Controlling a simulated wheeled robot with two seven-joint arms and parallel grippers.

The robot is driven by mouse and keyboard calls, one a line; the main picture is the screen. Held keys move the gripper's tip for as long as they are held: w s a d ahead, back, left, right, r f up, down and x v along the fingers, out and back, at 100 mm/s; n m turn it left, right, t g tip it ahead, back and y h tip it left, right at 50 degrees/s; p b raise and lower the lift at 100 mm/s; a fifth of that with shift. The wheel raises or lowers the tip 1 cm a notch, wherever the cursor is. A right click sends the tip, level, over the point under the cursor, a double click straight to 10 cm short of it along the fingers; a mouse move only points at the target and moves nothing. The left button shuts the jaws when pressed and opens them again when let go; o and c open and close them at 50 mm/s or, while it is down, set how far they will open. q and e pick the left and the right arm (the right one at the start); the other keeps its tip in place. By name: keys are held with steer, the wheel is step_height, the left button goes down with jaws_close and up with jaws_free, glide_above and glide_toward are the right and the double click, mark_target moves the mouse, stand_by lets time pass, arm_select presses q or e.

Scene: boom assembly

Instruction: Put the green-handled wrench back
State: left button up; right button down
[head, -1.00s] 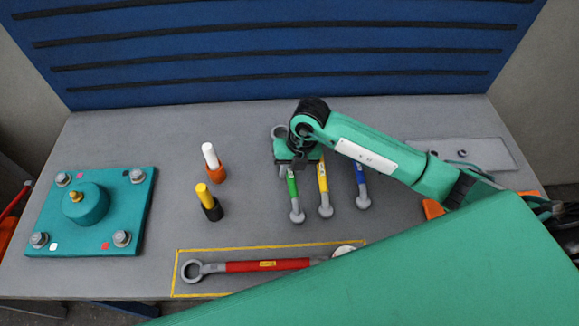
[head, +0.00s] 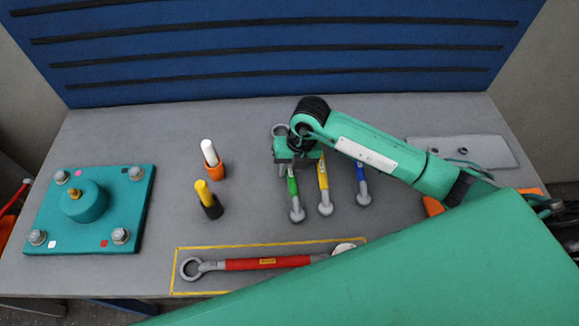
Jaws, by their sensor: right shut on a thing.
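The green-handled wrench (head: 293,192) lies at the left of a row of wrenches, beside the yellow-handled wrench (head: 323,180) and the blue-handled wrench (head: 361,180). My right gripper (head: 291,168) points down over the upper part of the green-handled wrench and is shut on it. The gripper hides the middle of that wrench; its ring end shows above and its lower end below. Whether the wrench touches the table cannot be told. My left gripper is not in view.
A red-handled wrench (head: 265,263) lies in a yellow outline at the front. A teal bolted plate (head: 120,185) sits at left. A grey plate (head: 490,153) lies back right. My green arm covers the front right.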

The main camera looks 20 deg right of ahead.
steer(key=shift+f, duration=0.2)
steer(key=c, duration=1.2)
jaws_free()
steer(key=b+v, duration=0.2)
steer(key=v, duration=1.2)
steer(key=shift+b, duration=0.3)
